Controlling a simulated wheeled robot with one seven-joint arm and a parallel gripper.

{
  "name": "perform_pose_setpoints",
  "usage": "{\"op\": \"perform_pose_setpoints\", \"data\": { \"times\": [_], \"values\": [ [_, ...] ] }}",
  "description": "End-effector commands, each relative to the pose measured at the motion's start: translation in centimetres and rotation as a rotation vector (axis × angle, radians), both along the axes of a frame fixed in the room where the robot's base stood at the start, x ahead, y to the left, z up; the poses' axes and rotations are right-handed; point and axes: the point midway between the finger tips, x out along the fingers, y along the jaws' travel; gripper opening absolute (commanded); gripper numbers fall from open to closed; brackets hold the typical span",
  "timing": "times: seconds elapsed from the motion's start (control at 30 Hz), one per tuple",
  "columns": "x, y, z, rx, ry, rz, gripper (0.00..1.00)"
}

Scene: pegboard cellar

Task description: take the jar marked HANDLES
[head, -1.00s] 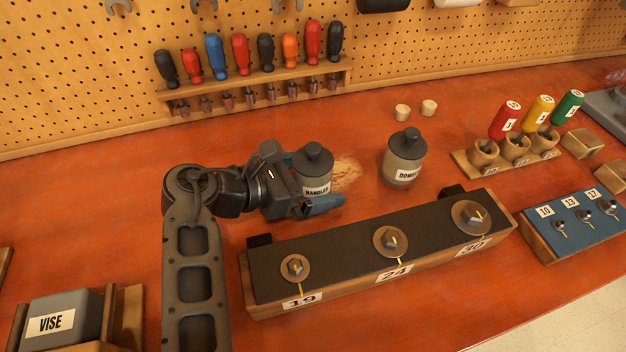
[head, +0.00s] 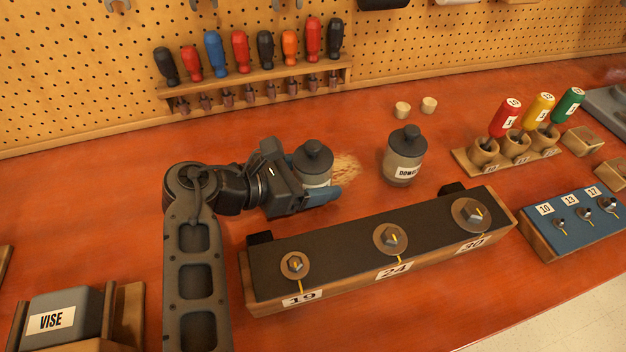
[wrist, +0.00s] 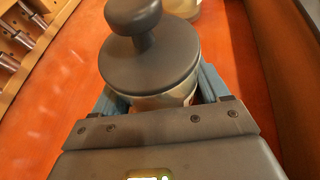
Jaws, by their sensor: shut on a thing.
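The HANDLES jar (head: 313,160) has a dark lid with a round knob and a pale label, now mostly hidden behind a jaw in the head view. My gripper (head: 322,190) is shut on this jar, with a blue jaw across its near side. In the wrist view the jar's lid (wrist: 148,62) fills the middle, and blue jaws flank the body below it. The jar is upright; I cannot tell whether its base touches the bench.
A second jar (head: 404,158), its label partly legible as DOW, stands to the right. A long block with bolts (head: 340,262) lies in front. Sawdust (head: 346,170) lies just right of the held jar. A screwdriver rack (head: 255,80) stands behind, and bare bench lies left of it.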

Motion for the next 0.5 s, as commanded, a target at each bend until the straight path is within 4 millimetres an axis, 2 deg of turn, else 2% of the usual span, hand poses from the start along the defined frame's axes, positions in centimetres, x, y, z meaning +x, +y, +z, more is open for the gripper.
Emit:
{"op": "perform_pose_setpoints", "data": {
  "times": [0.03, 0.1, 0.37, 0.5],
  "values": [
    [0.0, 0.0, 0.0, 0.0, 0.0, 0.0, 0.19],
    [0.0, 0.0, 0.0, 0.0, 0.0, 0.0, 0.13],
    [0.0, 0.0, 0.3, -0.001, -0.003, 0.0, 0.13],
    [0.0, 0.1, 1.1, 0.002, -0.005, -0.001, 0.13]
  ]
}}
